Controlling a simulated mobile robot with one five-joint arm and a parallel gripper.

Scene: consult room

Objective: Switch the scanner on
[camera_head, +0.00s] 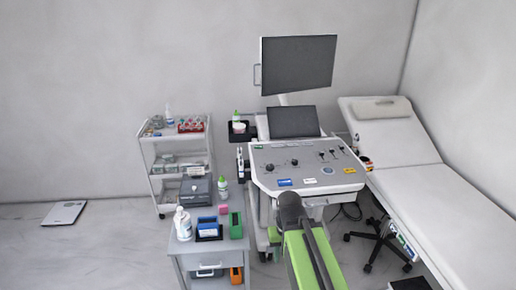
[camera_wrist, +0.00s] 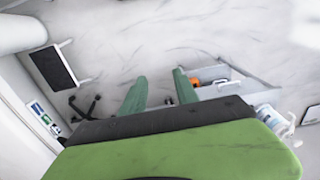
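The scanner is a white wheeled ultrasound console with a grey control panel (camera_head: 262,155) in the middle of the head view. Its large monitor (camera_head: 298,64) and smaller tilted screen (camera_head: 293,122) are both dark.
A grey drawer cabinet (camera_head: 192,265) with bottles and coloured boxes stands left of my arm. A white trolley (camera_head: 147,160) is behind it. The exam bed (camera_head: 440,200) lies right, with a dark stool base (camera_head: 378,240) beside it. Floor at far left is mostly clear.

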